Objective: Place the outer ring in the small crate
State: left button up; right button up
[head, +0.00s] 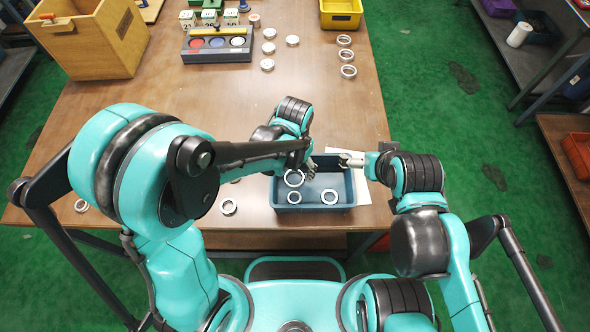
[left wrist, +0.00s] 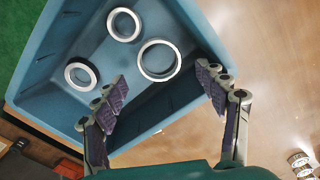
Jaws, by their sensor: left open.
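A blue-grey crate (head: 312,208) stands at the table's near edge; it also fills much of the left wrist view (left wrist: 52,112). Inside lie a larger metal ring (head: 294,178) and two smaller rings (head: 294,197) (head: 329,196). The left wrist view shows the larger ring (left wrist: 158,60) flat on the crate floor, apart from the smaller ones. My left gripper (head: 312,172) is over the crate, open and empty, its fingertips (left wrist: 165,88) spread on either side below the larger ring in the picture. My right gripper (head: 346,160) is at the crate's far right; its jaws are too small to judge.
A yellow bin (head: 341,14) is at the far edge. Several loose rings (head: 345,56) lie at the back, and another ring (head: 228,206) is left of the crate. A grey fixture (head: 217,44) and wooden box (head: 92,38) stand at back left. The table's middle is clear.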

aim_at(295, 176)
pick_arm(q)
notch_tip(295, 176, up, 9)
jog(key=p, duration=0.3)
jog(key=s+a+r+n+t, duration=0.2)
jog(key=a+r+n+t, duration=0.1)
jog(key=a, duration=0.6)
jog(key=s+a+r+n+t, duration=0.3)
jog(key=a+r, duration=0.3)
jog(key=a, duration=0.3)
jog(key=shift+s+r+t, duration=0.2)
jog(key=shift+s+t, duration=0.15)
jog(key=shift+t, duration=0.25)
